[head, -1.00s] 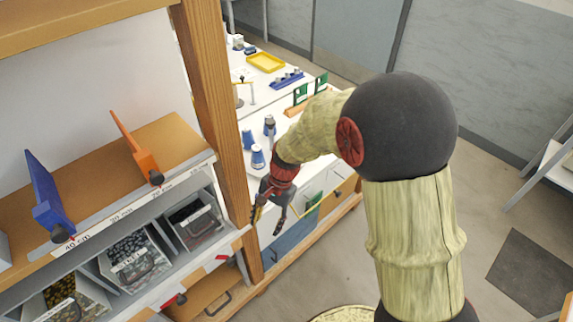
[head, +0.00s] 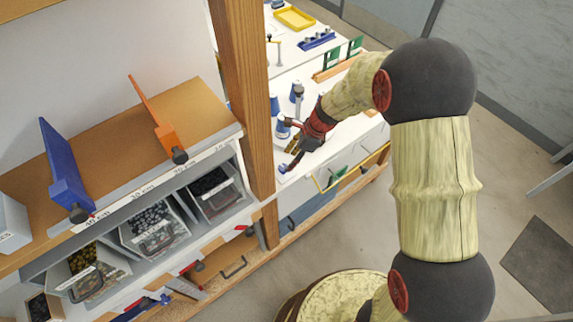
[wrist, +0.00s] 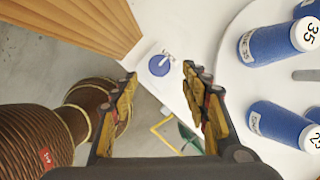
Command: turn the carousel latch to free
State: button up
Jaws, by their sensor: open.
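A small round blue knob (wrist: 159,66), which looks like the carousel latch, sits on a white plate with small unreadable marks at the table edge. In the wrist view it shows between my fingertips, beyond them; I cannot tell the gap. A small blue spot by the gripper in the head view (head: 283,168) may be the same knob. The white round carousel (wrist: 237,88) is at the right of the wrist view, carrying blue labelled cylinders (wrist: 270,45). My gripper (wrist: 159,75) is open and empty; it also shows in the head view (head: 292,158), over the table edge.
A wooden post (head: 242,90) stands just left of my gripper, joined to a shelf with an orange stop (head: 160,125), a blue stop (head: 66,175) and bins. A yellow tray (head: 295,18) is farther back. A yellow frame (wrist: 165,135) lies below the table edge.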

aim_at(284, 167)
jog(key=b+x, duration=0.1)
jog(key=x, duration=0.4)
jog(key=shift+d, duration=0.1)
jog(key=shift+c, duration=0.6)
jog(key=c, duration=1)
